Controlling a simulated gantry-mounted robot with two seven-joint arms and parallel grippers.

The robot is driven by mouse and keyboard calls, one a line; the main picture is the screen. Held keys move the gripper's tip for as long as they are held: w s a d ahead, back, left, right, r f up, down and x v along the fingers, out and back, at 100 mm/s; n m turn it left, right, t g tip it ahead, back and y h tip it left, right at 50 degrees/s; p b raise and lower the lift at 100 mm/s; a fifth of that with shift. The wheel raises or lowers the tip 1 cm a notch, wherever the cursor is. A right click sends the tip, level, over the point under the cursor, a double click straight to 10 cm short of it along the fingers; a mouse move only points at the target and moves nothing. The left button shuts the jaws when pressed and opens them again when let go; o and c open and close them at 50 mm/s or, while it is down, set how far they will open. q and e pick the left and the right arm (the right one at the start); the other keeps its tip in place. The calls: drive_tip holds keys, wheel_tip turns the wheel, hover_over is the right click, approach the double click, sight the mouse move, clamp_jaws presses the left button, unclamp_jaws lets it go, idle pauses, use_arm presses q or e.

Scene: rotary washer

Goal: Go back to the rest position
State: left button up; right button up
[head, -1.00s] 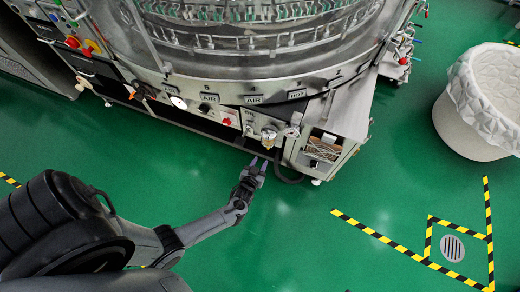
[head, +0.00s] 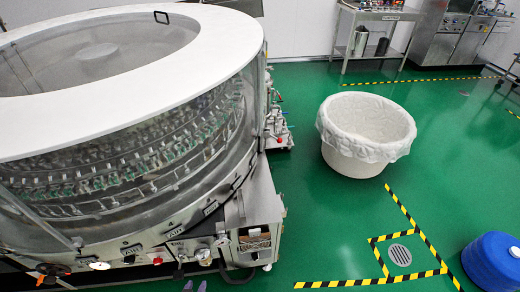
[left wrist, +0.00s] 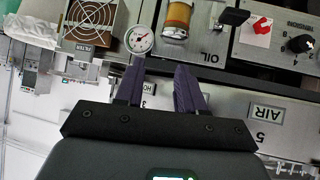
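My left gripper (head: 195,286) shows only as two purple fingertips at the bottom edge of the head view, in front of the rotary washer (head: 206,213). In the left wrist view its two dark purple fingers (left wrist: 157,86) stand apart with nothing between them. Beyond them are the washer's round pressure gauge (left wrist: 139,39), an orange and glass oil cup (left wrist: 176,20) and an OIL panel (left wrist: 207,47). I cannot tell whether the fingertips touch the washer. My right gripper is in neither view.
A white lined bin (head: 365,135) stands on the green floor right of the washer. A blue drum (head: 493,262) is at the lower right, near a floor drain (head: 400,255) framed by yellow-black tape. A steel table (head: 378,15) is at the back. Open floor lies between.

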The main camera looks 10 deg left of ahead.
use_arm(q)
drive_tip(key=s+d+r+m+g+h+p, duration=0.1)
drive_tip(key=s+d+r+m+g, duration=0.15)
drive_tip(key=r, duration=0.55)
drive_tip(key=s+d+r+m+g+h, duration=0.1)
drive_tip(key=s+d+r, duration=0.2)
drive_tip(key=r, duration=0.5)
drive_tip(key=s+m+g, duration=0.1)
drive_tip(key=s+g, duration=0.2)
drive_tip(key=s, duration=0.2)
wheel_tip(320, 180, up, 39)
drive_tip(key=p, duration=3.8)
drive_tip(key=shift+f, duration=0.15)
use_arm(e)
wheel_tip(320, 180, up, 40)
use_arm(q)
drive_tip(key=shift+s, duration=0.1)
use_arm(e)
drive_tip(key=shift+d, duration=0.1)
